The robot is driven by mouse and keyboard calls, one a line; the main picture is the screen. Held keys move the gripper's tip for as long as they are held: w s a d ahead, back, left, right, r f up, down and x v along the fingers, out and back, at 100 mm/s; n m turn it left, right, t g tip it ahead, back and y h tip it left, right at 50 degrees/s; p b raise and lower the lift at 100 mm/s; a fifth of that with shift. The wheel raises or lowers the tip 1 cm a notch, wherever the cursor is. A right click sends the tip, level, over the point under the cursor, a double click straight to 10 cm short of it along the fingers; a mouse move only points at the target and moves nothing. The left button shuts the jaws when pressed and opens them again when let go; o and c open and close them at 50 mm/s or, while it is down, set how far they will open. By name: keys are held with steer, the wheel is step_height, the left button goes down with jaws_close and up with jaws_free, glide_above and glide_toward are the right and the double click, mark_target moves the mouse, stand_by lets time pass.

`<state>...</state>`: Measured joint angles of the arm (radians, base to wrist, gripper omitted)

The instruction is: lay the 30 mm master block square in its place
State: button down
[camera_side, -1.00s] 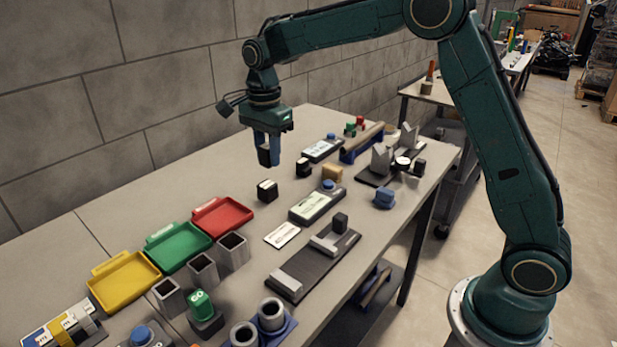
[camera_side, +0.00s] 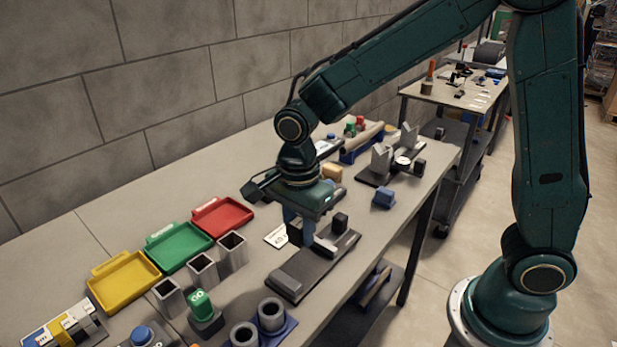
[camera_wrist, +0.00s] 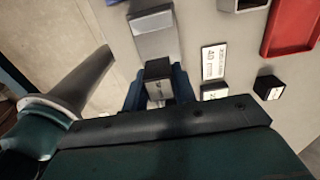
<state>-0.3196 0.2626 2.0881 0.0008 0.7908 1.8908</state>
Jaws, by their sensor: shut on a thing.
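The master block (camera_wrist: 158,69), dark with pale marks on its top, is between my gripper's blue fingers. My gripper (camera_wrist: 158,88) is shut on it. In the side view my gripper (camera_side: 299,228) points down at the back edge of a dark fixture plate (camera_side: 317,268). The plate carries a grey stepped piece (camera_side: 324,245) and a dark upright block (camera_side: 340,222). In the wrist view the fixture (camera_wrist: 152,38) lies just beyond the held block. I cannot tell whether the held block touches the fixture. The number on the block is too small to read.
A white label card (camera_side: 275,237) lies left of my gripper. Another black block (camera_wrist: 269,87) stands on the bench beside the card. Red (camera_side: 221,216), green (camera_side: 178,246) and yellow (camera_side: 124,281) trays and grey square tubes (camera_side: 202,269) stand further left.

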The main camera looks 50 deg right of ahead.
mark_target(300, 223)
steer(key=shift+s, duration=0.15)
steer(key=shift+f, duration=0.25)
steer(key=shift+f, duration=2.4)
steer(key=shift+f, duration=1.4)
stand_by(0.8)
stand_by(0.5)
steer(key=c, duration=1)
jaws_free()
steer(key=shift+c, duration=0.2)
steer(key=shift+r, duration=0.15)
step_height(300, 223, up, 14)
steer(key=shift+f, duration=0.25)
